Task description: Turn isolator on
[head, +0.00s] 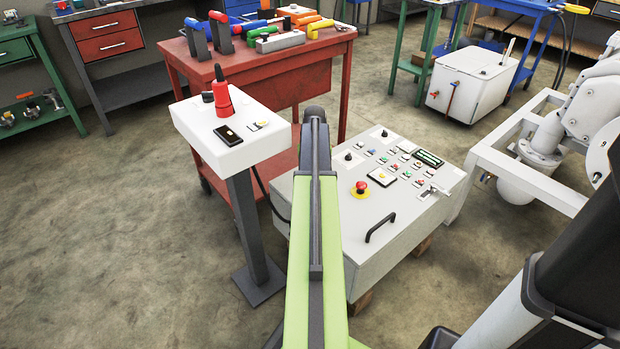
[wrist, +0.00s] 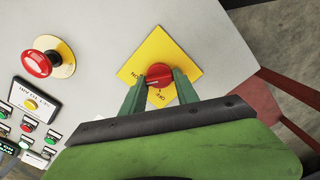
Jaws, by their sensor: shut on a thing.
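The isolator is a red rotary knob (wrist: 159,75) on a yellow diamond plate (wrist: 158,48) in the wrist view. The plate carries an ON label on the left and an OFF label below the knob. My gripper (wrist: 158,84) has its two green fingers on either side of the knob and is shut on it. A pale mark shows on the knob's left part; I cannot tell exactly which label it points at. In the head view my green arm hides the isolator and the gripper at the grey control cabinet (head: 375,247).
A red emergency stop button sits on the cabinet (head: 361,187), also in the wrist view (wrist: 37,64), among several small buttons. A black handle (head: 380,227) rises at its front. A white pedestal box (head: 232,150) stands left of my arm. A red workbench (head: 190,65) stands behind.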

